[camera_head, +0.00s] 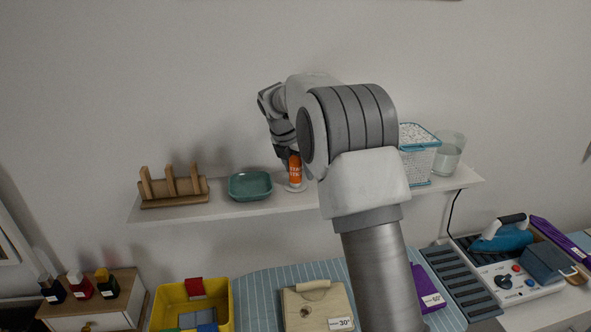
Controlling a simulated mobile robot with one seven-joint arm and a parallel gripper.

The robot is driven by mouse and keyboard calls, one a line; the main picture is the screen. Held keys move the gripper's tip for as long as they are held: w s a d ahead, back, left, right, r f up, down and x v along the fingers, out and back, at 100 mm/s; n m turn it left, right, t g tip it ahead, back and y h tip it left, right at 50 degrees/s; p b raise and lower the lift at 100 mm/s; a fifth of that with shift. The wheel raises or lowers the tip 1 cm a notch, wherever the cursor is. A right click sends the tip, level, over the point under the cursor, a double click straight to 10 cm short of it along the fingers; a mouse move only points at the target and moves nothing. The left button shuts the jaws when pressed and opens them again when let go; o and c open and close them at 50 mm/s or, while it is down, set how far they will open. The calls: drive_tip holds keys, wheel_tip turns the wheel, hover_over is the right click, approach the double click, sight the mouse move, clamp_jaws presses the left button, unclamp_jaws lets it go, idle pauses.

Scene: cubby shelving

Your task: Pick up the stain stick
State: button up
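The stain stick (295,169) is a small orange tube with white lettering. It stands upright on a small pale round base on the white wall shelf, right of the teal dish. My gripper (284,155) points down at the tube's upper left side. Its fingers are dark and small in this view and partly overlap the tube's top. I cannot tell whether they touch it or are open or shut. My arm rises in front of the shelf and hides the part just right of the tube.
On the shelf (240,206) stand a wooden rack (175,190), a teal dish (250,185), a white-and-teal container (417,155) and a glass (448,155).

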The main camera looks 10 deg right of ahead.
clamp_jaws()
drive_tip(key=shift+r, duration=0.15)
drive_tip(key=shift+r, duration=0.65)
wheel_tip(320, 180, up, 3)
drive_tip(key=shift+f+b, duration=0.1)
drive_tip(key=shift+b, duration=0.25)
drive_tip(key=s+d+r+b, duration=0.2)
drive_tip(key=s+r, duration=0.4)
drive_tip(key=s, duration=0.5)
drive_tip(key=shift+s+d+r+b, duration=0.15)
drive_tip(key=shift+d+r+b, duration=0.15)
drive_tip(key=shift+d+b, duration=0.1)
